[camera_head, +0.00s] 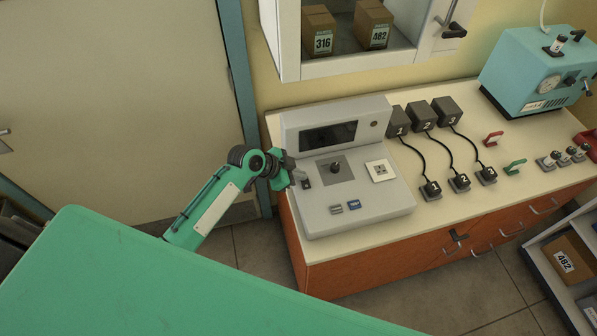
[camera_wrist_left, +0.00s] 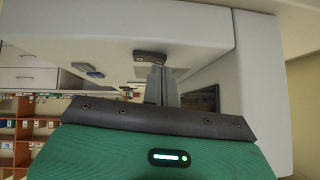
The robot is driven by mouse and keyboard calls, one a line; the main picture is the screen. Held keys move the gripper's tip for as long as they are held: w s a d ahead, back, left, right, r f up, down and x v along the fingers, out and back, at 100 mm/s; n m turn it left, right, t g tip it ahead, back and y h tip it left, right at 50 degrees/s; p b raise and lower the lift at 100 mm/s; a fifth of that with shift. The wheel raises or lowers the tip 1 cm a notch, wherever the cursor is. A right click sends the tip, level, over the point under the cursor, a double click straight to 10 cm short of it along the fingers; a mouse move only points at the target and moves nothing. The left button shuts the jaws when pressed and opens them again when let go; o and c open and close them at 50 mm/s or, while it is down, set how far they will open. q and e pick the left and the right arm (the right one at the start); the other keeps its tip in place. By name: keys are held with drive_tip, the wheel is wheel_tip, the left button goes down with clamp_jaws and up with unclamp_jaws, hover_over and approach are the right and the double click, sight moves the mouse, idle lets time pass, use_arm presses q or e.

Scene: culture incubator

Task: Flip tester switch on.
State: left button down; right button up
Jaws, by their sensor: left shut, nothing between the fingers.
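The tester (camera_head: 360,200) is a pale grey console with a sloped panel and a dark screen (camera_head: 328,137). A small dark rocker switch (camera_head: 306,184) sits at the panel's left edge. In the left wrist view a dark switch (camera_wrist_left: 150,57) shows on the tester's pale face, just beyond the fingertips. My left gripper (camera_head: 298,177) is shut and empty, at the panel's left edge beside the switch. Its fingers (camera_wrist_left: 161,82) appear close to the switch; I cannot tell whether they touch it. My right gripper is not in view.
The panel also has a black knob (camera_head: 336,168), a white socket plate (camera_head: 380,171) and a blue button (camera_head: 354,204). Numbered dark blocks (camera_head: 422,115) with cables stand to the right. A white cabinet (camera_head: 360,62) hangs above; a teal machine (camera_head: 540,75) stands far right.

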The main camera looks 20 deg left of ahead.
use_arm(q)
drive_tip(key=shift+f, duration=0.1)
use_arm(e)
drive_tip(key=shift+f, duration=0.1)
use_arm(q)
drive_tip(key=shift+w+f+b, duration=0.15)
drive_tip(key=shift+w+b, duration=0.1)
drive_tip(key=shift+b, duration=0.1)
drive_tip(key=shift+s, duration=0.25)
drive_tip(key=shift+s+r, duration=0.15)
drive_tip(key=shift+r, duration=0.05)
drive_tip(key=shift+d+p, duration=0.15)
drive_tip(key=shift+p, duration=0.15)
drive_tip(key=shift+d, duration=0.1)
drive_tip(key=shift+s+d+r+p, duration=0.2)
drive_tip(key=shift+s+p, duration=0.2)
drive_tip(key=shift+s, duration=0.15)
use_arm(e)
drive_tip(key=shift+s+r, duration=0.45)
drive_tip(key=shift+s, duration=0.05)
use_arm(q)
drive_tip(key=shift+w, duration=0.1)
